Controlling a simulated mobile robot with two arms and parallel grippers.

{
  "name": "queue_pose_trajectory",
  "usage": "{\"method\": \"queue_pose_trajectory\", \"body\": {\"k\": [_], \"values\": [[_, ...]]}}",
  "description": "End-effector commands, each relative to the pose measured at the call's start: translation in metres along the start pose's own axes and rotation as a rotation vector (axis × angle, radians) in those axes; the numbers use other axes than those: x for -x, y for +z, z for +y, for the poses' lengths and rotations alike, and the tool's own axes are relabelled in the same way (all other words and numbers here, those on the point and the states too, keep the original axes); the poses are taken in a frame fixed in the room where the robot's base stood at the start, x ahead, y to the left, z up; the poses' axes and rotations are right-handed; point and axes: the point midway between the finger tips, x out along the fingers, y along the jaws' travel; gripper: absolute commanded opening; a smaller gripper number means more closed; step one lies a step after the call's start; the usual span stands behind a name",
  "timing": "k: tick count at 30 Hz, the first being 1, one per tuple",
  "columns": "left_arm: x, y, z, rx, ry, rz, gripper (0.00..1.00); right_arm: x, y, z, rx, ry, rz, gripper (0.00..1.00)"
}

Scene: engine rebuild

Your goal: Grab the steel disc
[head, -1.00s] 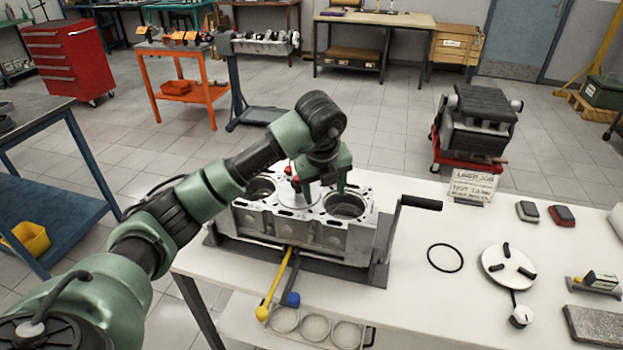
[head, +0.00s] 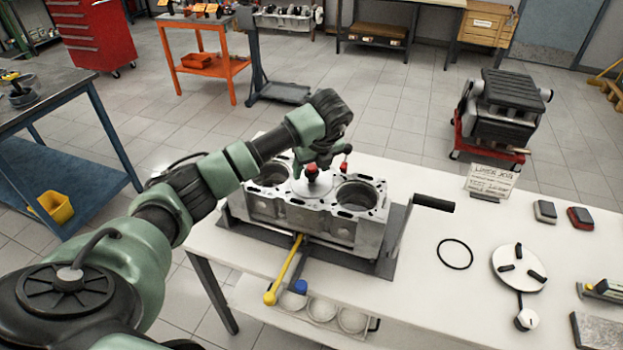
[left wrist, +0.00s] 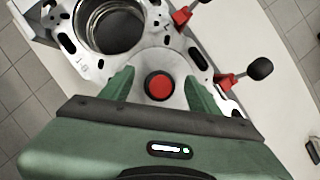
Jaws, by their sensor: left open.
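The steel disc (head: 314,182) lies on top of the engine block (head: 300,212), between two open cylinder bores. It has a red knob (head: 311,169) at its centre. In the left wrist view the disc (left wrist: 160,62) and its red knob (left wrist: 159,86) lie between the fingers of my left gripper (left wrist: 158,84). The fingers are apart, one on each side of the knob, and do not visibly touch it. In the head view my left gripper (head: 318,164) is just above the disc, partly hidden by its own wrist. My right gripper is in neither view.
Red clamps with black knobs (left wrist: 259,69) stand beside the disc. A crank handle (head: 433,203) sticks out right of the block. A black ring (head: 455,253) and a round white fixture (head: 518,268) lie on the white table (head: 400,300). Yellow and blue levers stick out in front.

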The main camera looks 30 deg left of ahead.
Motion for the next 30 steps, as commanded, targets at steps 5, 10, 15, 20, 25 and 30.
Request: {"method": "queue_pose_trajectory", "body": {"k": [5,10,15,20,25,30], "values": [[0.0,0.0,0.0,0.0,-0.001,0.0,0.44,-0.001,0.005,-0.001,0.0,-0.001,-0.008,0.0],[0.0,0.0,0.0,0.0,-0.001,0.0,0.0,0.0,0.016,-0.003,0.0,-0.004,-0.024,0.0],[0.001,0.0,-0.001,0.001,-0.003,-0.001,0.0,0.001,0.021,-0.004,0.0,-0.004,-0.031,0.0],[0.002,0.001,-0.001,0.001,-0.003,-0.001,0.0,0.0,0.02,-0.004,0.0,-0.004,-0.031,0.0],[0.011,0.005,-0.001,0.002,-0.004,-0.002,0.0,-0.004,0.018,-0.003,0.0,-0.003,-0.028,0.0],[0.036,0.016,-0.002,0.003,-0.008,-0.004,0.0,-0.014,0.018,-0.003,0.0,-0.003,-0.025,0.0]]}}
